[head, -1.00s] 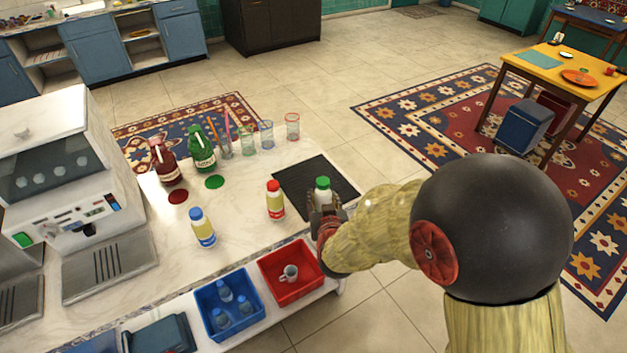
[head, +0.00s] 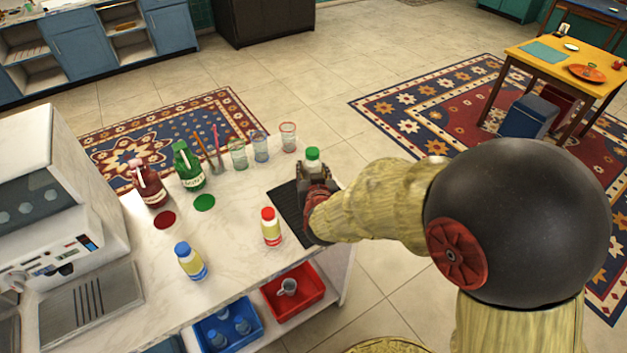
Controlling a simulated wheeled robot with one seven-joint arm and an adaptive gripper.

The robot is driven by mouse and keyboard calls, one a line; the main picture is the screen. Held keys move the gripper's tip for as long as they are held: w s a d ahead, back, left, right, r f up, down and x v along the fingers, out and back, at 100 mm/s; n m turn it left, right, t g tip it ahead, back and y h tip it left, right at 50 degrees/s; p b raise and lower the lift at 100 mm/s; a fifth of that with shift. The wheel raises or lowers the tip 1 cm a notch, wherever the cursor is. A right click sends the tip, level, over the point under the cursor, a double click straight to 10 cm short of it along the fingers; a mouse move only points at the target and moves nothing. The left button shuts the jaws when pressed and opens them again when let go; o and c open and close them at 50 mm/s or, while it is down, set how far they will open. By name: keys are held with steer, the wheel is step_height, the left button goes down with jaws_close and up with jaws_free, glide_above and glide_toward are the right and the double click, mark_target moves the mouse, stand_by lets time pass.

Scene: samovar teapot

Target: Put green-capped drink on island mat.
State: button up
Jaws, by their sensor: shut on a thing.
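The green-capped drink (head: 312,155) is upright in my gripper (head: 314,172) over the far part of the black island mat (head: 288,208). My gripper is shut on the bottle, with the green cap showing above the fingers. The bottle's lower part is hidden by the gripper, so I cannot tell whether its base touches the mat. The mat lies at the right end of the white counter, partly covered by my arm.
A red-capped bottle (head: 271,226) stands just left of the mat. A blue-capped bottle (head: 190,261) stands farther left. Several glasses, including a pink-rimmed one (head: 288,137), line the far edge. Red (head: 294,303) and blue (head: 230,325) bins sit below the counter's near edge.

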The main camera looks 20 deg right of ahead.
steer(key=shift+w+d+f+b, duration=0.6)
steer(key=shift+w+f+b, duration=0.2)
steer(key=shift+w+f, duration=1.1)
steer(key=shift+w+d+f+b, duration=0.55)
steer(key=shift+w+f+b, duration=0.3)
steer(key=shift+w+f, duration=1.05)
steer(key=shift+w+d+f+b, duration=0.6)
steer(key=shift+w+f+b, duration=0.2)
steer(key=shift+w+f, duration=1.1)
steer(key=shift+s+f, duration=0.25)
steer(key=shift+f, duration=0.15)
steer(key=o, duration=1.3)
steer(key=shift+o, duration=0.2)
